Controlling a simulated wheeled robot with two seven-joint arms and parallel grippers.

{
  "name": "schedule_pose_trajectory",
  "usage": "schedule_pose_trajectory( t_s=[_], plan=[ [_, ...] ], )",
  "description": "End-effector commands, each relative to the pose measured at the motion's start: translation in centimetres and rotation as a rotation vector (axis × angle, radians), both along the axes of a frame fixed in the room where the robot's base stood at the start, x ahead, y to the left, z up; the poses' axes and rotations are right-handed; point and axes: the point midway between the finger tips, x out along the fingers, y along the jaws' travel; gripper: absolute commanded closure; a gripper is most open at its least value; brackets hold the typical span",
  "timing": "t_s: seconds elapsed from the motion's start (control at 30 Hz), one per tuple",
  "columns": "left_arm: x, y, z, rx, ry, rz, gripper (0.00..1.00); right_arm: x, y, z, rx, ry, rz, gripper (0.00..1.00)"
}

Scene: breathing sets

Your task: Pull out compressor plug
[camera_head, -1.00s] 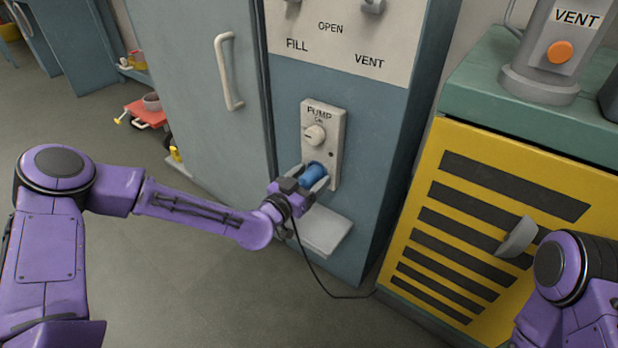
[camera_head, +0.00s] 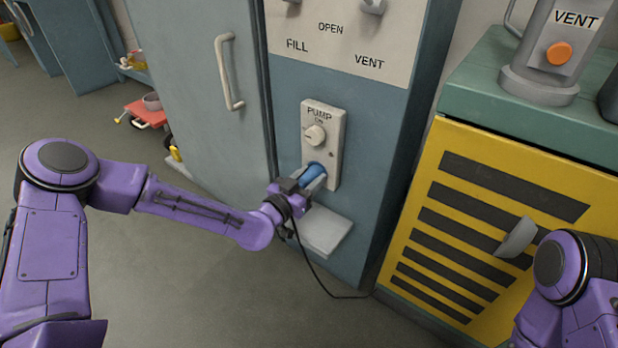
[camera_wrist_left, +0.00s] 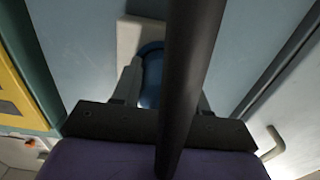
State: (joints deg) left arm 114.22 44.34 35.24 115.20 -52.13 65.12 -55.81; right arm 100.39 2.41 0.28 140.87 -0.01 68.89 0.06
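The blue compressor plug (camera_head: 315,170) sits at the lower part of the pale pump socket plate (camera_head: 336,150), below its knob. My left gripper (camera_head: 313,178) has its fingers closed on either side of the plug. In the left wrist view, the plug (camera_wrist_left: 152,75) shows between the fingers, partly hidden by a dark cable (camera_wrist_left: 190,80) crossing close to the camera. The plug still appears to be against the plate. The cable (camera_head: 318,275) hangs below the gripper and runs to the yellow compressor cabinet (camera_head: 425,205).
A small grey shelf (camera_head: 325,232) juts out just below the gripper. A grey door with a pale handle (camera_head: 229,72) is to the left. Open floor lies at lower middle.

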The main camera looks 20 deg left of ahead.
Motion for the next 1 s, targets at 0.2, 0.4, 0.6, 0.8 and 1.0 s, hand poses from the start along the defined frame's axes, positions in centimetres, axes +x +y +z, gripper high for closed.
schedule_pose_trajectory(
  t_s=[0.2,0.4,0.6,0.8,1.0],
  plan=[
    [-0.3,0.2,0.1,0.000,0.000,0.001,1.00,0.0,0.0,0.1,0.000,0.000,0.000,1.00],
    [-1.0,0.4,0.1,0.001,0.000,0.000,1.00,0.0,0.0,0.4,0.000,0.000,0.000,1.00],
    [-1.8,0.7,0.1,0.000,0.000,0.000,1.00,0.0,0.0,0.6,0.000,0.000,0.000,1.00],
    [-2.6,0.9,0.1,0.000,-0.001,0.000,1.00,0.0,0.0,0.9,0.000,0.000,0.000,1.00],
    [-3.3,1.3,0.1,0.001,-0.001,0.001,1.00,0.0,0.0,1.1,0.000,0.000,0.000,1.00]
  ],
)
